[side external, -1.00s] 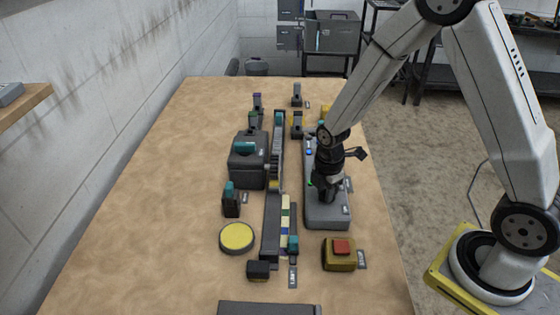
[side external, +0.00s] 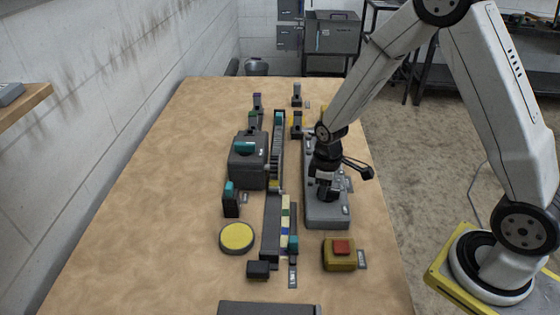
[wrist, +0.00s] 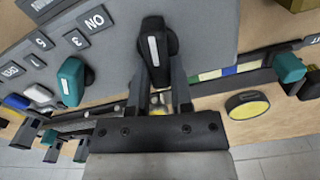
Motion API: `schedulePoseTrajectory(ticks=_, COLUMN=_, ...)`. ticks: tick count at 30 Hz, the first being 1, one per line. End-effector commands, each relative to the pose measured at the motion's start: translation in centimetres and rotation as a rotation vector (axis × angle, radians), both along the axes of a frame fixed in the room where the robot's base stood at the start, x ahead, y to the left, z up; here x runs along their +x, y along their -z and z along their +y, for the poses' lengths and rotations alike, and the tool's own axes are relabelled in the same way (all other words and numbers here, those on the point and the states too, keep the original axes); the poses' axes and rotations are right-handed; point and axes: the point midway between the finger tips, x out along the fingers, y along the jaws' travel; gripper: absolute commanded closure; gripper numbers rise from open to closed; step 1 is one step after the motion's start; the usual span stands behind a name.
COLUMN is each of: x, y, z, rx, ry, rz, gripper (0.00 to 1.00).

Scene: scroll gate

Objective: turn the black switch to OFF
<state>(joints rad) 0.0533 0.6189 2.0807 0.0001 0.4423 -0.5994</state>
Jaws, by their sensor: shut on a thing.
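The black switch (wrist: 153,42) is a knob with a white line along its top, on a grey panel (wrist: 210,30). In the wrist view the white line runs nearly up and down. An ON label (wrist: 95,19) is to the left of the knob; I cannot make out an OFF label. My gripper (wrist: 160,72) is over the panel with its fingers on either side of the knob, shut on it. In the side view my gripper (side external: 327,194) points down onto the grey panel (side external: 327,216) and hides the switch.
A teal knob (wrist: 71,80) sits on the same panel, left of my fingers. A red button on a yellow box (side external: 340,250), a round yellow button (side external: 237,237) and a dark box with a teal top (side external: 248,165) stand around. The table's left side is clear.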

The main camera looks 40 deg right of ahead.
Motion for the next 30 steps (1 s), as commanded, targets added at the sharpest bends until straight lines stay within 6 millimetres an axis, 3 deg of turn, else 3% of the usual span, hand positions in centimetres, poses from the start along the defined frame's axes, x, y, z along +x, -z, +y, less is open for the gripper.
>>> schedulePoseTrajectory(ticks=15, x=0.28, y=-0.1, z=-0.61, rx=0.0, ry=0.438, rz=-0.001, gripper=1.0)
schedulePoseTrajectory(ticks=30, x=0.28, y=-0.11, z=-0.78, rx=0.0, ry=0.565, rz=-0.002, gripper=1.0)
